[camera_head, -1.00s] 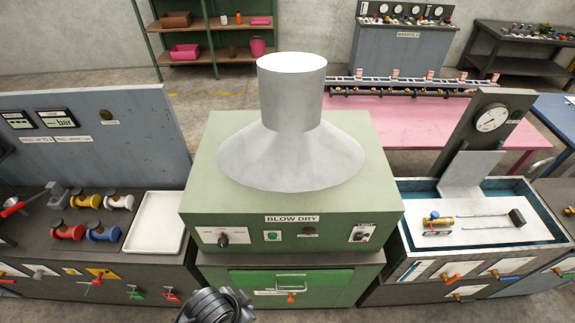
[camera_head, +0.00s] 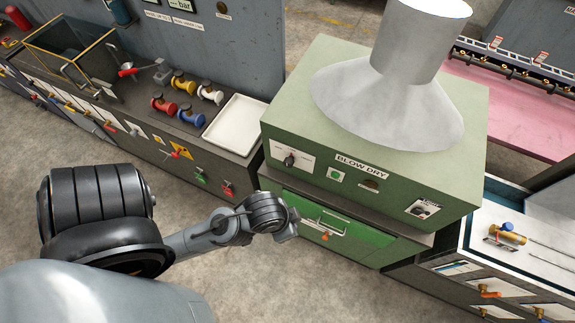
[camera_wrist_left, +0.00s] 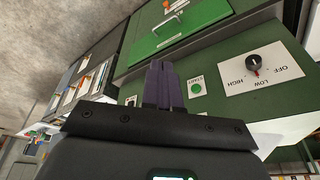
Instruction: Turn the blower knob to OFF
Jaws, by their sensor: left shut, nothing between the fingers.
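The blower knob (camera_head: 289,160) is a dark round knob on a white plate on the green blow dry box (camera_head: 380,190), left of its label. In the left wrist view the knob (camera_wrist_left: 253,62) appears upside down at the right, with OFF, LOW and HIGH printed around it. Its red mark seems to point toward LOW. My left gripper (camera_head: 292,226) is in front of the box, below the knob and apart from it. In the left wrist view its dark fingers (camera_wrist_left: 163,82) are together, with nothing between them. My right gripper is not in view.
A green button (camera_head: 334,175) and a light switch (camera_head: 424,208) share the panel. A green drawer with a handle (camera_head: 326,228) lies below. A grey funnel hood (camera_head: 390,90) stands on top. A white tray (camera_head: 236,125) and several coloured valves are to the left.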

